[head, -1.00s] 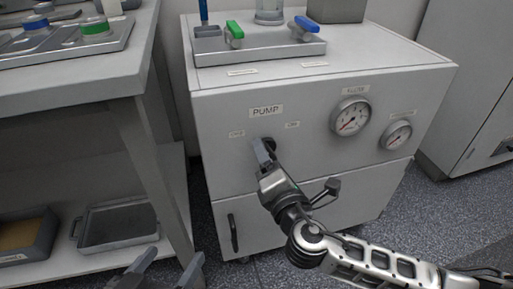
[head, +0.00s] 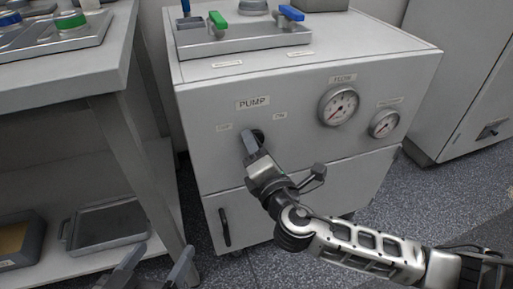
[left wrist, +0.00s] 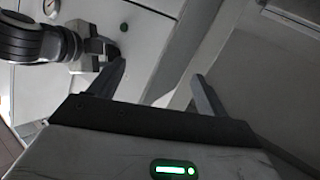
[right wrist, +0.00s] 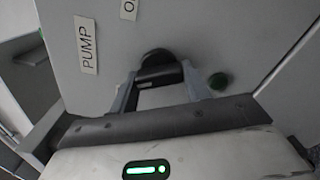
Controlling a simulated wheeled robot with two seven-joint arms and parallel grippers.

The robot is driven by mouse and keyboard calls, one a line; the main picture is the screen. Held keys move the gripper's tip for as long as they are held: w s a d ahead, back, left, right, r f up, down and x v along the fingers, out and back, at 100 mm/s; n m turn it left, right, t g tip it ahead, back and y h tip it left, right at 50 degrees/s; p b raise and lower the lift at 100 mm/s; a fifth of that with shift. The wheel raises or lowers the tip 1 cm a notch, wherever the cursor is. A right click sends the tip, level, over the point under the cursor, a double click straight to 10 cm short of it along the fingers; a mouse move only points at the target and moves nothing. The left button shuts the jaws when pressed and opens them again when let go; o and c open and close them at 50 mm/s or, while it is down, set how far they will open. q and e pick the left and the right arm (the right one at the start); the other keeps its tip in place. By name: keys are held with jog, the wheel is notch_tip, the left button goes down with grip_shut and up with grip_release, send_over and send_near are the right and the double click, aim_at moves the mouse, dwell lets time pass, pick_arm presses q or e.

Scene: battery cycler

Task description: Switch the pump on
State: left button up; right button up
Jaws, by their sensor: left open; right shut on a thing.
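The pump's dark round knob (head: 259,134) sits on the front of the grey cabinet (head: 215,165), below the PUMP label (head: 253,103) and between two small labels. My right gripper (head: 252,145) is at the knob and mostly covers it in the head view. In the right wrist view, the fingers are shut on the knob's black grip bar (right wrist: 160,76). A dark green round lamp or button (right wrist: 218,81) is beside the right finger; it also shows in the left wrist view (left wrist: 124,27). My left gripper (head: 155,272) is open and empty, low and away from the cabinet.
Two dial gauges, the flow gauge (head: 339,105) and a smaller gauge (head: 384,124), are right of the knob. A tray with green and blue valve handles (head: 245,38) is on top. A workbench (head: 75,70) with a shelf stands at the left.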

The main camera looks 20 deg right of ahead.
pick_arm(q)
jog(key=shift+f, duration=0.1)
pick_arm(e)
jog(key=shift+o, duration=0.2)
jog(key=m+b, duration=0.1)
jog(key=m, duration=0.6)
jog(key=shift+b, duration=0.35)
jog(key=shift+c, duration=0.2)
pick_arm(q)
jog(key=shift+w+d+r+n+t+h, duration=0.25)
jog(key=shift+d+r+n+t+h, duration=0.1)
jog(key=shift+r+n, duration=0.1)
pick_arm(e)
jog(key=shift+o, duration=0.2)
jog(key=shift+r+m, duration=0.2)
jog(key=shift+m, duration=2.1)
jog(key=o, duration=1)
jog(key=shift+c, duration=0.2)
